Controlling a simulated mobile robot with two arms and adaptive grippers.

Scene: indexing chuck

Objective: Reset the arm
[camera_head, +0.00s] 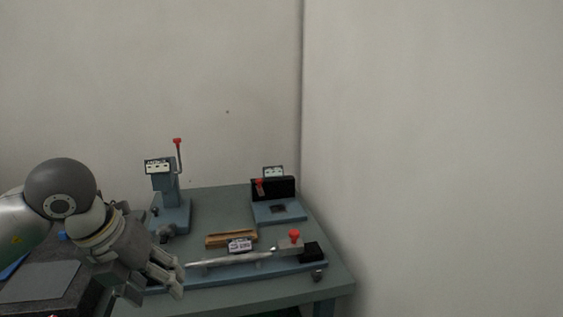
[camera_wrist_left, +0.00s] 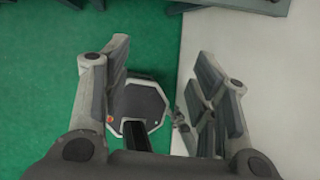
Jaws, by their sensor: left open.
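My left gripper (camera_head: 174,276) comes in from the left in the head view, above the front left of the grey-green table (camera_head: 219,197). Its two fingers are apart with nothing visible between them. In the left wrist view the gripper (camera_wrist_left: 160,75) is open and empty, with green floor and a pale surface beyond it. A long blue-grey base (camera_head: 207,278) with a silver bar (camera_head: 230,259) and a grey block with a red knob (camera_head: 294,237) lies along the table front. The gripper overlaps its left end in the picture; I cannot tell whether they touch. My right gripper is not in view.
A blue-grey stand with a red-tipped lever (camera_head: 178,157) is at the back left of the table. A black fixture (camera_head: 286,189) is at the back right. A wooden tray (camera_head: 230,237) lies between. Walls close off the back and right.

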